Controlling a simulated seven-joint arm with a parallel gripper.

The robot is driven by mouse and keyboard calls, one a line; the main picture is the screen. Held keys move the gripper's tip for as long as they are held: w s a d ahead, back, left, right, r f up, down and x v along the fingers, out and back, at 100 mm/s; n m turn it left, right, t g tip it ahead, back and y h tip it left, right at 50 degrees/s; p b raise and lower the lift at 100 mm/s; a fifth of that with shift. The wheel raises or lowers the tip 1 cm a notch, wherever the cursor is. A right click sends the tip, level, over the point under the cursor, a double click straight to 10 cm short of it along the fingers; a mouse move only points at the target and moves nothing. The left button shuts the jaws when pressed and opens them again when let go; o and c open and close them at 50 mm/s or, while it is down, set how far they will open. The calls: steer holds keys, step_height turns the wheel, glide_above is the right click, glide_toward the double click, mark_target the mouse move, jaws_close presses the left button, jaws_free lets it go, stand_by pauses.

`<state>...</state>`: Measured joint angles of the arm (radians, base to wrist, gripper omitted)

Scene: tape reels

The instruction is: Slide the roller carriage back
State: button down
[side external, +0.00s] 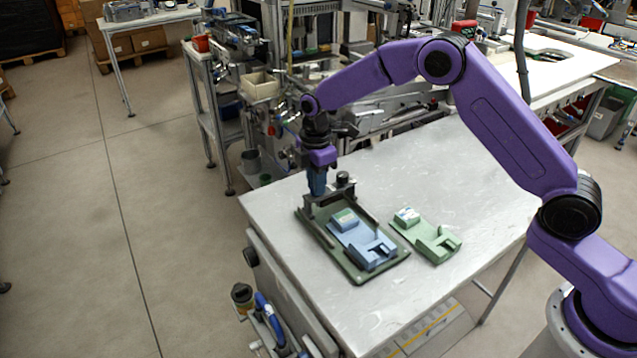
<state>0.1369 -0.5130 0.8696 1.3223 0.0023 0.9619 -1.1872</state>
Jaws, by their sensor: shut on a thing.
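The roller carriage (341,195) is a dark bridge with a round black knob on top. It stands across the far end of a dark green base plate (362,279) with rails along its sides. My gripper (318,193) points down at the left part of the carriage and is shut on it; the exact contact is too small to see.
A pale green holder (436,243) with a small white-topped piece (407,215) lies on the table to the right of the plate. The grey table (455,185) is clear behind and to the right. Machinery stands close beyond its far edge.

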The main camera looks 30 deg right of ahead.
steer(key=shift+w+r, duration=0.1)
steer(key=shift+w, duration=0.2)
steer(key=c, duration=1.1)
jaws_free()
step_height(320, 180, up, 17)
steer(key=shift+s+r, duration=0.1)
steer(key=shift+r, duration=0.1)
steer(key=s+m, duration=0.3)
steer(key=s, duration=1.8)
steer(key=s+d+f, duration=0.2)
steer(key=s+d, duration=0.1)
steer(key=s, duration=0.3)
steer(key=s+d+f+m, duration=0.1)
steer(key=s+d+f, duration=0.1)
steer(key=s, duration=0.5)
steer(key=s+d+f+m, duration=0.1)
steer(key=s+d+f, duration=0.1)
steer(key=s+d, duration=0.3)
steer(key=shift+s+d, duration=0.1)
steer(key=shift+s, duration=0.95)
